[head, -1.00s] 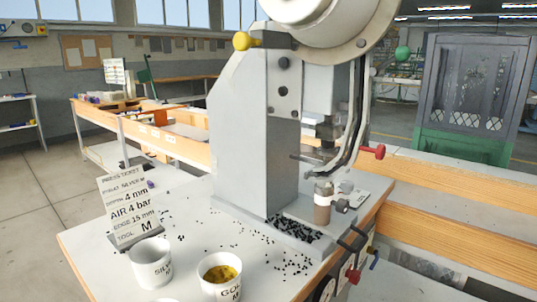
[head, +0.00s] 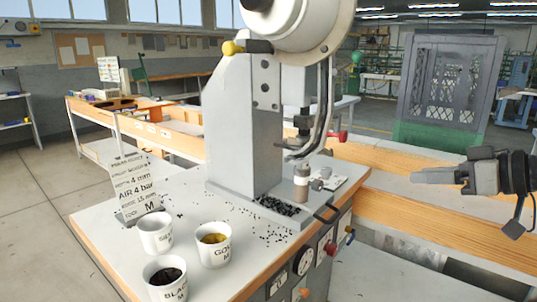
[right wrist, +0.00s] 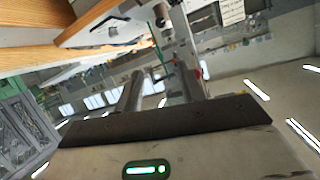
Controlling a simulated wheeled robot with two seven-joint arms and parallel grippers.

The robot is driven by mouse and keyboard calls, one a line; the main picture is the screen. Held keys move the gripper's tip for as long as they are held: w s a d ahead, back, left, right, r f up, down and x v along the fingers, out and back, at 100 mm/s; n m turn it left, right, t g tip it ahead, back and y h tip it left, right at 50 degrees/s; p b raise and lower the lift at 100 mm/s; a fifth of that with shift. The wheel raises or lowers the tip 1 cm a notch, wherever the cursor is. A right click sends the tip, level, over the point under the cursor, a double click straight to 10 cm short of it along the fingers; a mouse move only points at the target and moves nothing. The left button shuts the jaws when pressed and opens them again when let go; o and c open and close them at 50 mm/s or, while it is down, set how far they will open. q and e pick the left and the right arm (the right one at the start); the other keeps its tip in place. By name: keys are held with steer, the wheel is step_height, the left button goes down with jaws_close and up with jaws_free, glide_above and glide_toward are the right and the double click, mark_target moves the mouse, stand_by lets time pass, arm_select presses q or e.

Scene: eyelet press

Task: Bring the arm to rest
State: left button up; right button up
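The eyelet press (head: 245,130) stands on a light worktable (head: 95,225) in the head view, grey with a white round head on top. My right gripper (head: 418,174) is at the right of the head view, level, fingers toward the press and well apart from it. In the right wrist view its two fingers (right wrist: 160,92) stand apart with nothing between them. My left gripper is not in view.
White cups marked silver (head: 155,236), gold (head: 213,250) and black (head: 166,285) stand at the table's front. A press ticket (head: 136,185) stands behind them. Small dark eyelets (head: 275,205) lie scattered by the press base. A wooden-edged bench (head: 400,215) runs below my right gripper.

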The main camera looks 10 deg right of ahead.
steer(key=s+a+f+m+g+h+p, duration=0.15)
steer(key=a+f, duration=0.25)
steer(key=f, duration=0.9)
steer(key=s+a+f+m+h, duration=0.15)
steer(key=a+f, duration=0.25)
steer(key=f, duration=0.8)
steer(key=s+a+f, duration=0.4)
steer(key=s+a, duration=0.3)
steer(key=a, duration=0.1)
steer(key=s+a+f+p, duration=0.1)
steer(key=s+a+f, duration=0.4)
steer(key=a, duration=0.3)
steer(key=shift+s+n+h, duration=0.3)
steer(key=shift+s+n, duration=0.1)
steer(key=shift+s, duration=0.45)
